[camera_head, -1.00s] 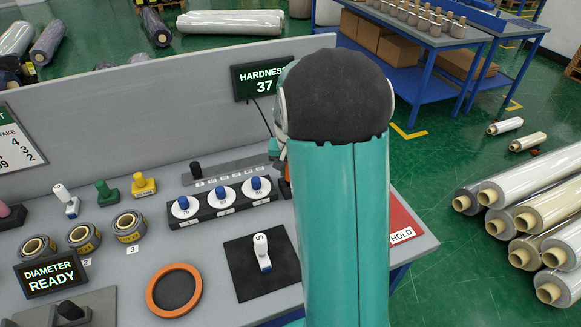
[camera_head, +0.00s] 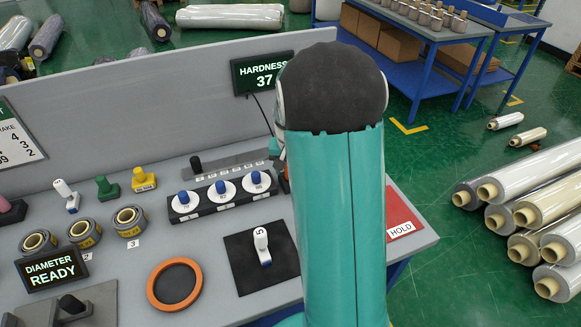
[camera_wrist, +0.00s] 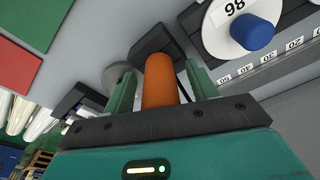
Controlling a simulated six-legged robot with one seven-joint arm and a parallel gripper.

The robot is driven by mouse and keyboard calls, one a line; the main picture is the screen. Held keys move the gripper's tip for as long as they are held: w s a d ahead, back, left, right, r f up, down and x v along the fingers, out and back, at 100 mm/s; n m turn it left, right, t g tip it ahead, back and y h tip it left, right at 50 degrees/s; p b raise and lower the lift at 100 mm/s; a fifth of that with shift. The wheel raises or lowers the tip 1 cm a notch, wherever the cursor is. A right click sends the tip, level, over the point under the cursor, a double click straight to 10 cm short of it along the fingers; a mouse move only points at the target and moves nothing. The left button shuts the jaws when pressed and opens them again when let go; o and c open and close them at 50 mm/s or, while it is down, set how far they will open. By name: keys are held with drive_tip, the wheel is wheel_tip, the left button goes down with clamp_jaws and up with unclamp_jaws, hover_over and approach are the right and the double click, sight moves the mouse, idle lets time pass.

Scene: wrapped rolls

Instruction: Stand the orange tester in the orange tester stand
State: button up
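The orange tester (camera_wrist: 160,80) shows in the wrist view as an upright-looking orange cylinder between the two green fingers of my gripper (camera_wrist: 161,82). Narrow gaps show on both sides of it, so the fingers look open around it. A dark block (camera_wrist: 150,42) lies right behind the tester; I cannot tell whether it is the stand or part of the tester, nor whether the tester is seated. In the head view my arm hides the gripper and most of this spot; only a sliver of orange shows beside the arm, below the hardness display (camera_head: 262,72) reading 37.
Left of the arm are a rack with blue-knobbed white discs (camera_head: 222,191), a numbered grey strip (camera_head: 235,166), a black mat (camera_head: 250,280) with a white handled tool (camera_head: 262,246), and an orange ring (camera_head: 151,289). A red HOLD area (camera_head: 400,213) lies right.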

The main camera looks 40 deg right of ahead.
drive_tip(key=r, duration=0.9)
drive_tip(key=s+a+r, duration=0.1)
drive_tip(key=r, duration=0.3)
drive_tip(key=shift+s+r, duration=0.1)
drive_tip(key=shift+r, duration=0.25)
drive_tip(key=shift+a, duration=0.15)
drive_tip(key=s+a+r+n+t, duration=0.2)
drive_tip(key=s+a+n, duration=0.2)
drive_tip(key=s+a, duration=0.5)
drive_tip(key=s+a+r+n+t+y, duration=0.1)
drive_tip(key=s+a+r+n+t, duration=0.1)
drive_tip(key=s+a, duration=0.7)
drive_tip(key=a+r+n, duration=0.1)
drive_tip(key=a+n, duration=0.1)
drive_tip(key=a, duration=0.2)
drive_tip(key=shift+s+r+t, duration=0.2)
drive_tip(key=shift+r+t, duration=0.1)
drive_tip(key=shift+r, duration=0.05)
drive_tip(key=shift+a, duration=0.1)
